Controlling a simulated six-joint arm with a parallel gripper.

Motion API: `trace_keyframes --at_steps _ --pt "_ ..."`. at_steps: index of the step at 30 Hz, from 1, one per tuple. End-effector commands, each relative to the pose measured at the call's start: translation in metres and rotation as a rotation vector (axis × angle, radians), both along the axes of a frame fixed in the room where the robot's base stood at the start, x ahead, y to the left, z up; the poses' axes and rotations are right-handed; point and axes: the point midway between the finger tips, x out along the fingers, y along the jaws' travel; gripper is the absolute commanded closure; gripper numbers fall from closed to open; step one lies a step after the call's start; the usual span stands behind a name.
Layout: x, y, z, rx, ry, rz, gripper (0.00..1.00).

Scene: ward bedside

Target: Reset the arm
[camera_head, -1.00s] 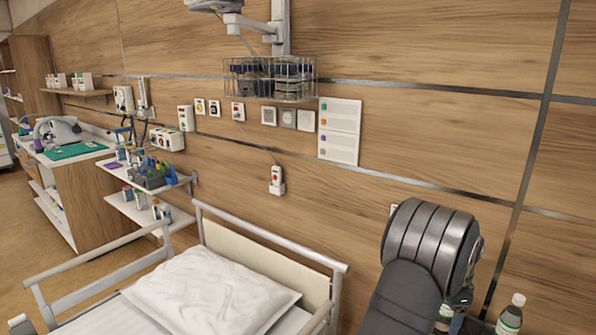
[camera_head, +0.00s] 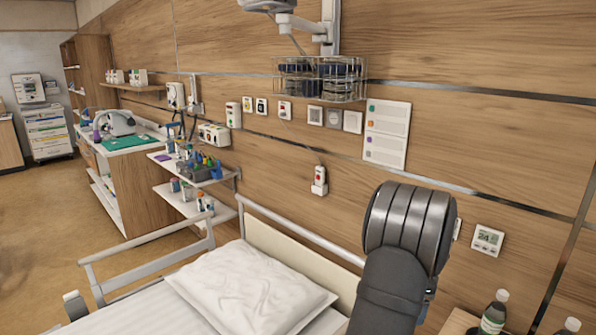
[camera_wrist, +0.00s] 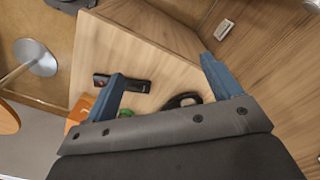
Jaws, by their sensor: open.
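My arm (camera_head: 408,225) rises at the right of the head view, in front of the wood wall. Beyond the fingers is a wooden bedside top (camera_wrist: 125,50) with a black handset-like object (camera_wrist: 122,84) and a dark curved object (camera_wrist: 182,100), partly hidden by the gripper body.
The bed's pillow (camera_head: 250,285) and rails lie left of my arm. Bottles (camera_head: 492,312) stand on a wooden top at lower right. A wire basket (camera_head: 320,80) hangs on the wall above. Open floor (camera_head: 50,215) lies at the left.

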Motion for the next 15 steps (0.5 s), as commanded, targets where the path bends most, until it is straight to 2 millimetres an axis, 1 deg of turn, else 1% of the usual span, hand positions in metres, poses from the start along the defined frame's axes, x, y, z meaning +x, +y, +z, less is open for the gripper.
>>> trace_keyframes --at_steps 1,6,10,15 --pt "0.004 0.01 0.0 0.0 0.0 0.012 0.17" --pt "0.01 0.031 0.0 0.0 0.001 0.036 0.17" --pt "0.013 0.039 0.001 0.0 0.0 0.045 0.17" --pt "0.014 0.042 0.0 0.0 0.0 0.048 0.17"
